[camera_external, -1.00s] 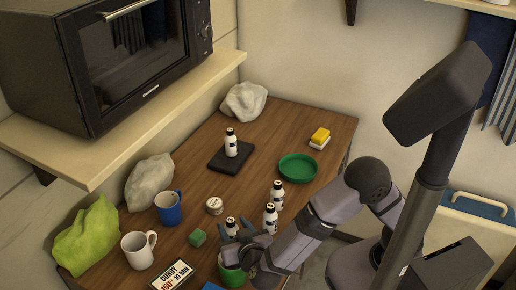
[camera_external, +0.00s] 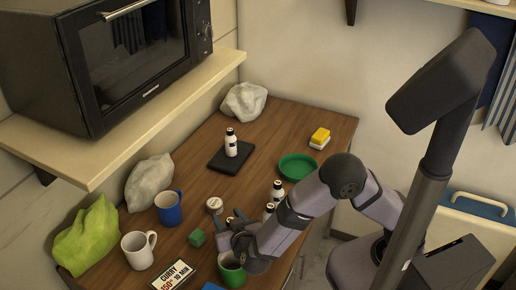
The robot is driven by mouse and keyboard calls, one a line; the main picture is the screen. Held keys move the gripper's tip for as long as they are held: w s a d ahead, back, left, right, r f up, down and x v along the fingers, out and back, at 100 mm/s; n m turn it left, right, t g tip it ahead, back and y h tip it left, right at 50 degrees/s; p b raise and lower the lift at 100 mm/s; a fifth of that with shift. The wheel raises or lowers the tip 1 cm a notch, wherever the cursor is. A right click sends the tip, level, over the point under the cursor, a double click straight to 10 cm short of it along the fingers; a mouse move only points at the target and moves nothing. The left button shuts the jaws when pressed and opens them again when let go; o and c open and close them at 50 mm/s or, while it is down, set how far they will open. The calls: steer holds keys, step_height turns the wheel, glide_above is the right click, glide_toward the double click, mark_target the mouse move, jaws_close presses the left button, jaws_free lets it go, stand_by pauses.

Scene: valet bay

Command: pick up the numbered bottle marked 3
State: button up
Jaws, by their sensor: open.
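Several white bottles with black caps and dark labels stand on the wooden table; I cannot read their numbers, so I cannot tell which is marked 3. One bottle (camera_external: 231,148) stands on a black pad. A second bottle (camera_external: 277,192) stands near the right table edge, with a third bottle (camera_external: 268,210) close in front of it, partly covered by my arm. My gripper (camera_external: 232,226) is open over the front of the table, beyond the green mug. A further bottle seen there earlier is now hidden by my gripper or too unclear to make out.
A green mug (camera_external: 232,275) stands just below my gripper. A green cube (camera_external: 197,238), a round tin (camera_external: 214,205), a blue mug (camera_external: 168,208) and a white mug (camera_external: 138,250) are to the left. A green dish (camera_external: 297,167) lies behind the bottles. The table around the black pad (camera_external: 217,160) is fairly clear.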

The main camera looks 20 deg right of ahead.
jaws_close()
steer(key=shift+r, duration=0.1)
stand_by(0.3)
step_height(320, 180, up, 10)
steer(key=shift+b, duration=0.35)
